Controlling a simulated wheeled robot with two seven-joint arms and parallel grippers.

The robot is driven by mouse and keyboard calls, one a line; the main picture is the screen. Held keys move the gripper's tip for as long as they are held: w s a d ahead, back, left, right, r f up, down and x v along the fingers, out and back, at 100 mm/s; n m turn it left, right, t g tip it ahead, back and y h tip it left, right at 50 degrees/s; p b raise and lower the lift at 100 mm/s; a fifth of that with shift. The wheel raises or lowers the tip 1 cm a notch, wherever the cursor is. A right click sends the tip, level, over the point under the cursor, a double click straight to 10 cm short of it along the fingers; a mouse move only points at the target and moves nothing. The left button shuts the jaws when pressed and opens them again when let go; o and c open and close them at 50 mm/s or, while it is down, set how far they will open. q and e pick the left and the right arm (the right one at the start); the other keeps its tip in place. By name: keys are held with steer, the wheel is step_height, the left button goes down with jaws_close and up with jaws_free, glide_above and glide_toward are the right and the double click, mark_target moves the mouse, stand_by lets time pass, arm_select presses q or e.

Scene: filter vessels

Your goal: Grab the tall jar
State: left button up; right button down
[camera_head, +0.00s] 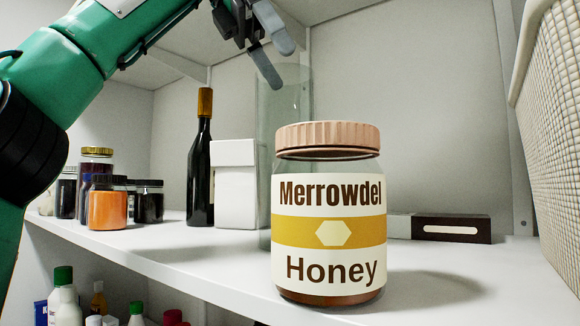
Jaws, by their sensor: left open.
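A tall clear glass jar (284,95) stands on the white shelf behind the honey jar. Its lower part is mostly hidden by the honey jar. The honey jar (329,215), with a ridged tan lid and a "Merrowdel Honey" label, stands upright near the shelf's front. My left gripper (279,65) is open, with its fingers pointing down in front of or over the upper part of the glass jar. I cannot tell whether they touch it. The gripper looks empty. My right gripper is out of view.
A dark bottle (201,170) and a white carton (238,185) stand left of the glass jar. Several lidded jars, one orange (108,207), stand further left. A dark box (450,229) lies at right. A woven basket (552,130) fills the right edge. Bottles stand on a lower shelf.

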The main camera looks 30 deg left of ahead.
arm_select(q)
steer(key=shift+w+d+f, duration=0.15)
steer(key=shift+w+f, duration=0.35)
steer(key=shift+f, duration=0.05)
steer(key=shift+s+x, duration=0.2)
steer(key=shift+x, duration=1.05)
steer(key=shift+s+x, duration=0.2)
steer(key=shift+x, duration=1.05)
steer(key=shift+d, duration=0.15)
steer(key=shift+c, duration=0.2)
steer(key=c, duration=1.7)
